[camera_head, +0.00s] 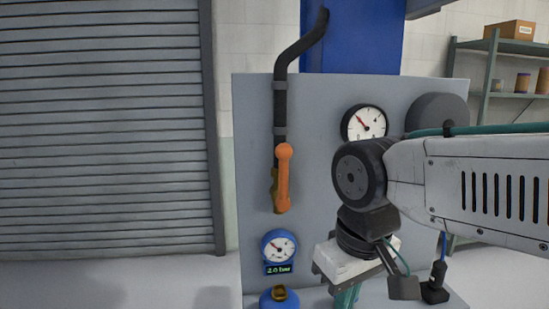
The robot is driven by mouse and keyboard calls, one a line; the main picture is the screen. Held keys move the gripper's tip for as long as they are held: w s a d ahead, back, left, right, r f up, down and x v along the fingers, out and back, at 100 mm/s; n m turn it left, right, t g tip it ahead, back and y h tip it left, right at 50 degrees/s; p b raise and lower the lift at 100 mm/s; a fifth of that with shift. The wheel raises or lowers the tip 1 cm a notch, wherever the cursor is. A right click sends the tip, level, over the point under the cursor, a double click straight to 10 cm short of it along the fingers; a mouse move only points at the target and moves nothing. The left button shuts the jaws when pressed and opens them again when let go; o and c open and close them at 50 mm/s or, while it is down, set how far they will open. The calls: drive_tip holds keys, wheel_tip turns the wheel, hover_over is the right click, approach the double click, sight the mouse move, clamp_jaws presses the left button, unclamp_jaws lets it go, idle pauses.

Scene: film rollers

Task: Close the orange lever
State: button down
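The orange lever (284,180) is on the front of a grey panel (255,150), below a black pipe (281,108). It stands upright, in line with the pipe, with a brass valve body (274,186) partly showing behind it. My gripper (375,288) is at the lower middle, below and to the right of the lever and apart from it.
A blue gauge with a small display (279,249) is below the lever. A white-faced gauge (364,124) is to the right, close to my arm. A grey shutter (100,130) is on the left. Shelves (500,70) with a box stand at the right. The space left of the lever looks clear.

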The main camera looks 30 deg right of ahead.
drive_tip(key=w+a+r+h, duration=0.1)
drive_tip(key=w+a+r, duration=0.2)
drive_tip(key=w+r, duration=0.4)
drive_tip(key=w+a+r+m+g+h, duration=0.1)
drive_tip(key=w+a+r+h, duration=0.1)
drive_tip(key=w+r, duration=0.6)
drive_tip(key=w+a+r+g+h, duration=0.1)
drive_tip(key=w+a+r, duration=0.3)
drive_tip(key=w+r, duration=0.4)
drive_tip(key=shift+v, duration=0.95)
drive_tip(key=shift+w+f, duration=0.1)
approach(284, 178)
wheel_tip(284, 178, down, 5)
drive_tip(key=shift+w+d+f, duration=0.2)
drive_tip(key=shift+w+d, duration=0.05)
drive_tip(key=shift+w, duration=0.2)
